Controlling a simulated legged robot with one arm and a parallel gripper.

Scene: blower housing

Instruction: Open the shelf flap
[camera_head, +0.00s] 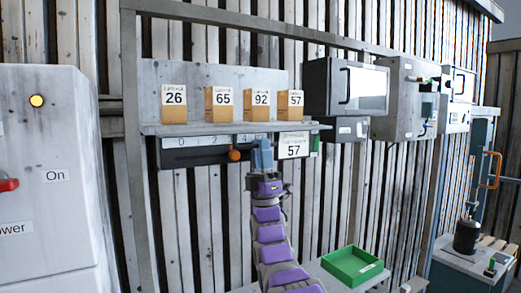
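A dark wall box (315,88) hangs at upper right of centre. Its pale front flap (368,90) has a black handle (345,86) at its left side and looks closed. I cannot tell for sure that this is the shelf flap. My gripper (262,155), blue-grey at the tip of my purple arm, is raised in front of the slider panel (195,150) under the numbered shelf. It is left of and below the box, apart from it. An orange knob (234,155) shows just left of the gripper. The fingers are too small to tell open or shut.
The shelf (225,129) holds several numbered brown blocks. More grey cabinets (398,100) hang at right. A green tray (352,266) lies on the lower bench. A white power cabinet (50,220) stands at left.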

